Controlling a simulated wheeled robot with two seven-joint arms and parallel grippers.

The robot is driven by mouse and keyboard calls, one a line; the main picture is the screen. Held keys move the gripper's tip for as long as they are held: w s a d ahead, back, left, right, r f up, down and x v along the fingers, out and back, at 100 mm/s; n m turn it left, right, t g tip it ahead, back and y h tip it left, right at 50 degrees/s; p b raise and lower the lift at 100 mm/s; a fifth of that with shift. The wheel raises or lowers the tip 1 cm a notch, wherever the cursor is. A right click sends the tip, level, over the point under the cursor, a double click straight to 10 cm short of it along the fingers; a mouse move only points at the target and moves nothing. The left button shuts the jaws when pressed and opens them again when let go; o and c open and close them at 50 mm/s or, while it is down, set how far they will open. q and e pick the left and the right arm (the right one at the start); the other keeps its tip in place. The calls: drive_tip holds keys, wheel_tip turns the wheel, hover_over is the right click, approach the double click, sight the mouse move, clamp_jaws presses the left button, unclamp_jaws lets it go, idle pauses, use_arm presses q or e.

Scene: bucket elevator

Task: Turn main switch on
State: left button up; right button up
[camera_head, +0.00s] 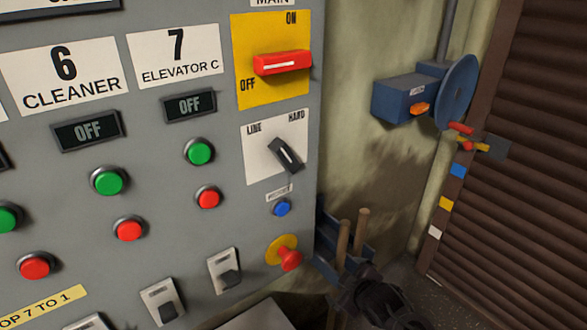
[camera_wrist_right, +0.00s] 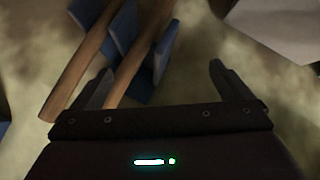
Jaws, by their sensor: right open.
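The main switch (camera_head: 284,64) is a red bar handle on a yellow plate (camera_head: 256,93) at the upper right of the grey control panel. Its handle lies roughly level. OFF is printed at the lower left of the plate and ON at the top. My right gripper (camera_wrist_right: 160,82) is open, with its two dark fingers apart and nothing between them that I can see held. In the head view, the dark shape of my right arm's end (camera_head: 375,298) is at the bottom, below and right of the switch and clear of it. My left gripper is not in view.
Below the switch are a black LINE/HAND selector (camera_head: 287,155), a blue button (camera_head: 282,208) and a red emergency knob (camera_head: 290,259). Wooden handles (camera_head: 352,235) in a blue bracket stand close to my right gripper. A blue box (camera_head: 400,98) hangs on the wall.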

drive_tip(key=w+a+r+n+t+y, duration=0.1)
drive_tip(key=w+a+r+n+t, duration=0.15)
drive_tip(key=r, duration=0.95)
drive_tip(key=n+t+y+p, duration=0.2)
drive_tip(key=n+y, duration=0.5)
drive_tip(key=n, duration=2.3)
approach(289, 62)
drive_tip(key=x, duration=0.2)
drive_tip(key=p+x, duration=0.1)
drive_tip(key=x, duration=0.6)
drive_tip(key=shift+w+a+p, duration=0.2)
drive_tip(key=shift+w+p, duration=0.05)
drive_tip(key=shift+p, duration=0.15)
